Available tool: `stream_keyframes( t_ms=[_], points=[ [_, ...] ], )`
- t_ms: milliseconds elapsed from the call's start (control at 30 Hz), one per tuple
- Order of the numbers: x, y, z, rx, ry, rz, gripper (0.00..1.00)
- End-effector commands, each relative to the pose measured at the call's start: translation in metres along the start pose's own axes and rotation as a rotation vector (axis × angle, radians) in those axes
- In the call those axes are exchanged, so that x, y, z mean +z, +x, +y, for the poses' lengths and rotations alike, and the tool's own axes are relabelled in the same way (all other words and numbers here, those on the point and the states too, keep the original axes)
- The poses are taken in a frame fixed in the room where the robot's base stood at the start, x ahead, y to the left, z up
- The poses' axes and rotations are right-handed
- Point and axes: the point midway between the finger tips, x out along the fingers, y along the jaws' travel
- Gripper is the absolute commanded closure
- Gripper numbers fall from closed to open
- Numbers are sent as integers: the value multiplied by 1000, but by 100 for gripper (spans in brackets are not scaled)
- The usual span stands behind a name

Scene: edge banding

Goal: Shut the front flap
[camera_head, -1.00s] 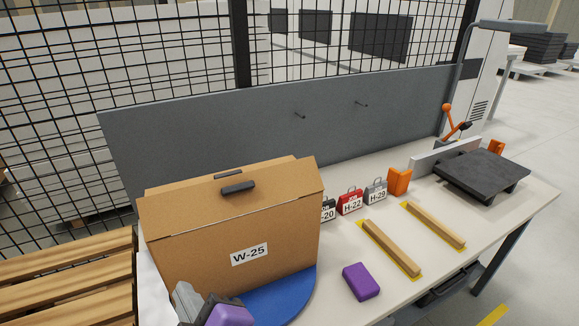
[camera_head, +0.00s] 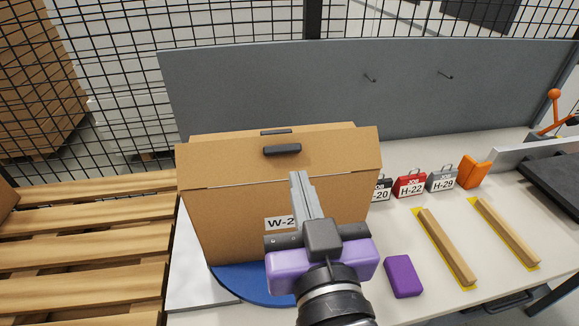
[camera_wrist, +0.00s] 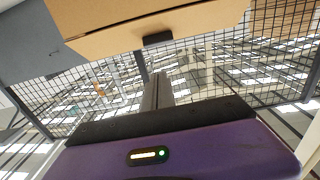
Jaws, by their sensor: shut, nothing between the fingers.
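A brown cardboard box (camera_head: 235,225) with a W-25 label (camera_head: 280,223) stands on a blue round mat (camera_head: 228,284). Its front flap (camera_head: 220,160) is a wide panel with a dark handle (camera_head: 282,150); it slants along the top front and does not lie flat. A second dark handle (camera_head: 276,132) shows just behind it. My gripper (camera_head: 296,176) is shut and empty, in front of the box, with its tips below the front handle in the picture. In the wrist view my fingers (camera_wrist: 158,80) point towards cardboard (camera_wrist: 200,20) with a dark handle (camera_wrist: 157,39). Contact cannot be told.
Small labelled cases, including a red one (camera_head: 410,184), stand right of the box. A purple block (camera_head: 403,276) and two wooden strips (camera_head: 447,246) lie on the table. A grey panel (camera_head: 350,90) rises behind. Slatted pallets (camera_head: 80,240) are at left.

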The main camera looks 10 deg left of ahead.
Motion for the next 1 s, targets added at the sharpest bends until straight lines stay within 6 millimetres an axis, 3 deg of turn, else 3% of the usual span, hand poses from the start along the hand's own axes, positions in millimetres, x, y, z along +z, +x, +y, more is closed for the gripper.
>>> stream_keyframes(
  t_ms=[533,800,1000],
  points=[
    [5,23,0,-2,2,3,100],
    [6,78,0,-1,-1,-3,100],
    [24,93,-1,-2,-1,-1,100]
  ],
)
